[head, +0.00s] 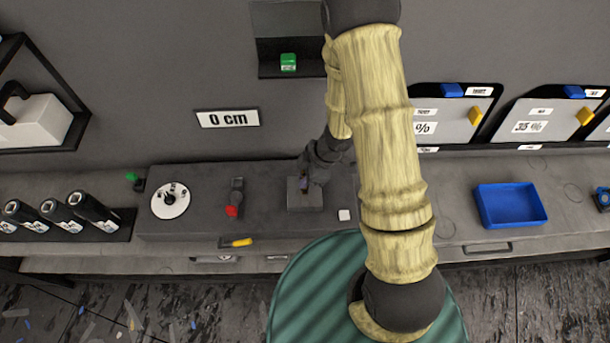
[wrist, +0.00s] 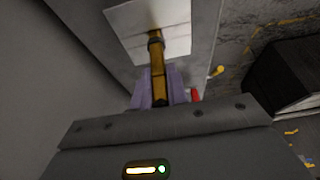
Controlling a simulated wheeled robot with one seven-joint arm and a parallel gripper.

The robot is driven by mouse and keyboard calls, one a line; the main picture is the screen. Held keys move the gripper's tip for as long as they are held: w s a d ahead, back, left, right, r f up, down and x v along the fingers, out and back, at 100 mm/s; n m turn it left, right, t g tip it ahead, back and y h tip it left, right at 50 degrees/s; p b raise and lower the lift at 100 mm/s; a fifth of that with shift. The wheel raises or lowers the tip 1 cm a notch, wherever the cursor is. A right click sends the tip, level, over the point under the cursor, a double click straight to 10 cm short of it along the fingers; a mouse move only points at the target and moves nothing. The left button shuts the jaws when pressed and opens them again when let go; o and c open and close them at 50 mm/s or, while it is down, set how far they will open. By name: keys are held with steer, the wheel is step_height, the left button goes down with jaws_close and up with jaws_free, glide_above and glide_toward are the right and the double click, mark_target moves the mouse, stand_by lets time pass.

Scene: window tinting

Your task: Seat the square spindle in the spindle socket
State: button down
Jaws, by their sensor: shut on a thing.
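My gripper (wrist: 158,90) has pale purple fingers and is shut on the square spindle (wrist: 156,66), a brass-coloured bar with a darker collar. The spindle points away from the fingers, and its far end overlaps a light metal plate (wrist: 120,22), apparently the spindle socket. I cannot tell whether the end is inside the plate or only over it; the opening is hidden. In the head view my gripper (head: 304,185) is over the grey square block (head: 305,203) on the bench. The spindle is not clear there.
A red-ended lever (head: 232,211) and a white disc (head: 170,201) stand left of the block. A yellow handle (head: 240,242) lies at the front edge. A blue tray (head: 509,205) sits far right.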

steer(key=shift+f, duration=0.25)
steer(key=c, duration=1.3)
jaws_free()
steer(key=p+v, duration=0.5)
steer(key=v, duration=1.2)
steer(key=shift+r, duration=0.25)
steer(key=shift+w, duration=0.15)
